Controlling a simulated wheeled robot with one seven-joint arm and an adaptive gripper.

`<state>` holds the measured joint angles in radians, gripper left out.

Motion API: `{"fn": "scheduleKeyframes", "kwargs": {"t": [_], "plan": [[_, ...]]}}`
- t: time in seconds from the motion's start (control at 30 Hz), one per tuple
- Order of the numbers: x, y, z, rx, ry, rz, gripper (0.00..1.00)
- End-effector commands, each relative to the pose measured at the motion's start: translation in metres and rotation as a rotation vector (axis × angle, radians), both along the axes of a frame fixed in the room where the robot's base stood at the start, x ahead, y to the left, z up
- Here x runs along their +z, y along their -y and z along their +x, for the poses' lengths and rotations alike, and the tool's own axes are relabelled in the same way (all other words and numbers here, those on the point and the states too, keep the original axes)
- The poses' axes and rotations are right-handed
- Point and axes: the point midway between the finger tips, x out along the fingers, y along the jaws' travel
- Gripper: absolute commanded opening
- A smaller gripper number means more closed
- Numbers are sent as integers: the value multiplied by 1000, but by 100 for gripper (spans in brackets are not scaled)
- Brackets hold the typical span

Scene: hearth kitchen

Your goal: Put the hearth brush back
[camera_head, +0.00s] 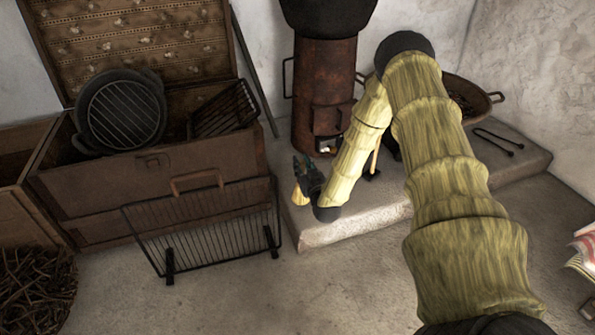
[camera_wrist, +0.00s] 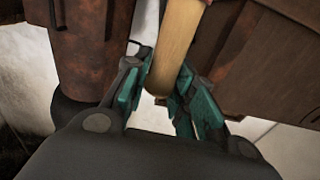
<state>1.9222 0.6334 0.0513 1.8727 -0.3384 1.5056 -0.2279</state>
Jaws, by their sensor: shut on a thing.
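My gripper (camera_head: 304,168) is in front of the rusty stove, low over the left end of the stone hearth slab. In the wrist view its teal fingers (camera_wrist: 161,92) are shut on the round wooden handle (camera_wrist: 178,40) of the hearth brush. The brush's pale straw bristles (camera_head: 299,194) show just below the gripper in the head view, close to the slab's left edge. I cannot tell whether they touch the slab. Much of the brush is hidden by the gripper.
The rusty stove (camera_head: 324,85) stands behind my arm. An open wooden chest (camera_head: 110,190) with grates and a black wire rack (camera_head: 210,230) are at left. A thin pale stick with a dark foot (camera_head: 372,175), tongs (camera_head: 497,142) and a pan (camera_head: 468,98) are at right.

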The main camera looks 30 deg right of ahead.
Motion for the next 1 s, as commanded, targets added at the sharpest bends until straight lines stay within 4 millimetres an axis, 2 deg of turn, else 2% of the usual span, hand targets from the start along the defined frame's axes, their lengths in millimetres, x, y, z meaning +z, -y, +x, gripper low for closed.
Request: {"fn": "scheduleKeyframes", "kwargs": {"t": [0.1, 0.2, 0.53, 0.77, 1.0], "plan": [[-5, 5, 20, 1, 1, 0, 0], [-5, 8, 30, 1, 0, 0, 0], [-8, 13, 50, 2, 1, 0, 0], [-37, 12, 48, 3, 0, 1, 0], [-39, 12, 48, 3, 0, 0, 0]]}}
